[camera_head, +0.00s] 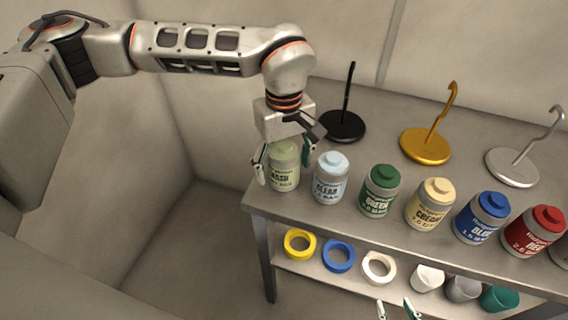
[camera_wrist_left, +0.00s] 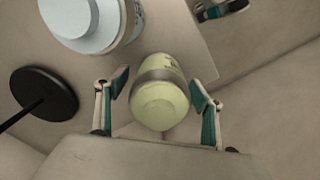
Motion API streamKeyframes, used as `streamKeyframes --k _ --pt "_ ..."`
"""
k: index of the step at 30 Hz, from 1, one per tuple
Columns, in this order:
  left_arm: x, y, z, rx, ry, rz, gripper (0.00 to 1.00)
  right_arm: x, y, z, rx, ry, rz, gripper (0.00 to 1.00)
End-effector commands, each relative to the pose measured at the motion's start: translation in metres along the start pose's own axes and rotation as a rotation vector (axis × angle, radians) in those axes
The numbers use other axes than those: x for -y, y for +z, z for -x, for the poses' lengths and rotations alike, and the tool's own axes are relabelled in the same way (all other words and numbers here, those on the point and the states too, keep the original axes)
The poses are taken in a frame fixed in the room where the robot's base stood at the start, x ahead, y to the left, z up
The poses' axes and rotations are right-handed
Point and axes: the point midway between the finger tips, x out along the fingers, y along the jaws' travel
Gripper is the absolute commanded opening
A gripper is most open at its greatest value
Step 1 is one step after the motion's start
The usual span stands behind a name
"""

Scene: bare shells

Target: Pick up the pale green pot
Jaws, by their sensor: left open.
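The pale green pot (camera_head: 284,172) stands upright at the left end of the row on the grey table's upper top, near its front-left corner. My left gripper (camera_head: 284,168) is open above it, its fingers reaching down on either side of the pot. In the left wrist view the pale green pot (camera_wrist_left: 160,98) sits between the two open fingers of the left gripper (camera_wrist_left: 160,103), with gaps visible on both sides. My right gripper (camera_head: 396,308) shows only its fingertips at the bottom edge, apart and empty.
A pale blue pot (camera_head: 331,178) stands close to the right, then green (camera_head: 380,190), cream (camera_head: 429,204), blue (camera_head: 481,218) and red (camera_head: 534,231) pots. A black stand (camera_head: 343,127) is behind. The lower shelf holds rings, including a yellow one (camera_head: 299,244), and cups.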

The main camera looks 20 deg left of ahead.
Motion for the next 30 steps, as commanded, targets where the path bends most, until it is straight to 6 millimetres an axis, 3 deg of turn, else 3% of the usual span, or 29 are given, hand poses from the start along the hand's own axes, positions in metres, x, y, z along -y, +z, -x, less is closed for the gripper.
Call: streamKeyframes --k 7,13,23,30 --pt "0.000 0.000 -0.002 -0.001 0.001 0.000 0.68 0.000 0.002 0.000 0.004 -0.001 0.002 0.40" --pt "0.000 0.000 -0.002 -0.001 0.001 0.000 0.17 0.000 0.004 0.000 0.007 -0.001 0.003 0.40" --pt "-0.001 0.000 0.001 -0.001 0.002 0.000 0.17 0.000 0.004 0.000 0.007 -0.001 0.003 0.40" --pt "-0.002 -0.001 0.021 -0.004 0.005 0.001 0.17 -0.001 0.003 0.001 0.006 -0.001 0.003 0.40"
